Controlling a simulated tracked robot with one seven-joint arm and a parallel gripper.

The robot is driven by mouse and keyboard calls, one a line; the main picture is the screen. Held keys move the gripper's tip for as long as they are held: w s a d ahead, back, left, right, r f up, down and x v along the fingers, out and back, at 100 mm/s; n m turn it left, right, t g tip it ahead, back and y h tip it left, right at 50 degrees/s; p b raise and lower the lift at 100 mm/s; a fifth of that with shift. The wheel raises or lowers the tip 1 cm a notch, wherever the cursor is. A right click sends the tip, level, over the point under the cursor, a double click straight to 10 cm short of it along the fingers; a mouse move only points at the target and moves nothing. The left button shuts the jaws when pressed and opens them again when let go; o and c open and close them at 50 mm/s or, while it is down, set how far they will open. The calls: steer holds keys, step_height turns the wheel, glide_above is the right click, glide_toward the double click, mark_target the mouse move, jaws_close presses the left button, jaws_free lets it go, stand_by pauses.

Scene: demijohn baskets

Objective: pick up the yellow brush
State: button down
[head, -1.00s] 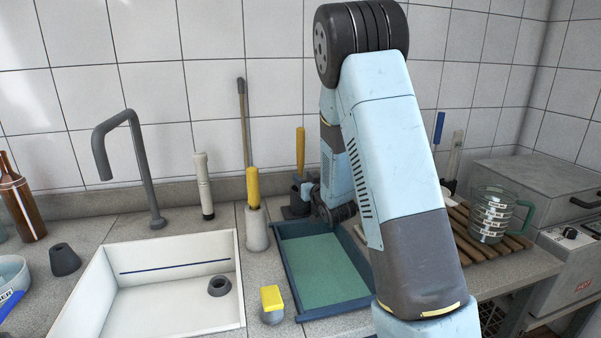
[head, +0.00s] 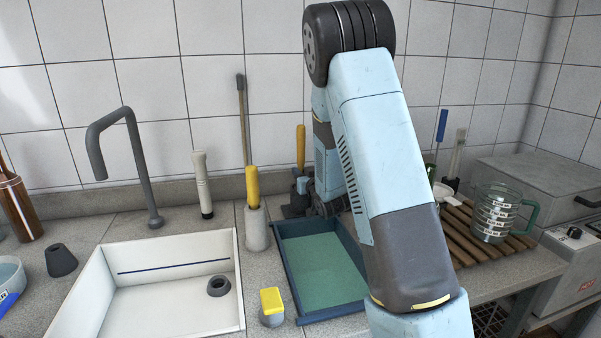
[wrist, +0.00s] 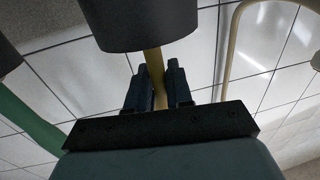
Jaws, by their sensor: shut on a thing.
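The yellow brush (head: 300,146) stands upright behind the blue-rimmed tray, its handle pointing up. Its lower part is in or behind dark shapes beside my gripper. My gripper (head: 304,187) is low at the handle in the head view, partly hidden by my arm. In the wrist view, both dark fingers of my gripper (wrist: 155,92) close on the yellow handle (wrist: 154,66) from either side. A dark cylinder (wrist: 140,25) is at the handle's end there; I cannot tell if it is a holder or the brush's head.
Another yellow handle (head: 253,186) stands in a pale holder (head: 257,230) to the left. The blue-rimmed tray (head: 280,275) is in front, a white sink (head: 100,290) left. A yellow-topped jar (head: 271,310) is between them. A glass jug (head: 494,212) stands on a slatted rack right.

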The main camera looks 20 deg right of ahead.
mark_target(303, 145)
stand_by(0.3)
step_height(303, 145, up, 10)
stand_by(0.6)
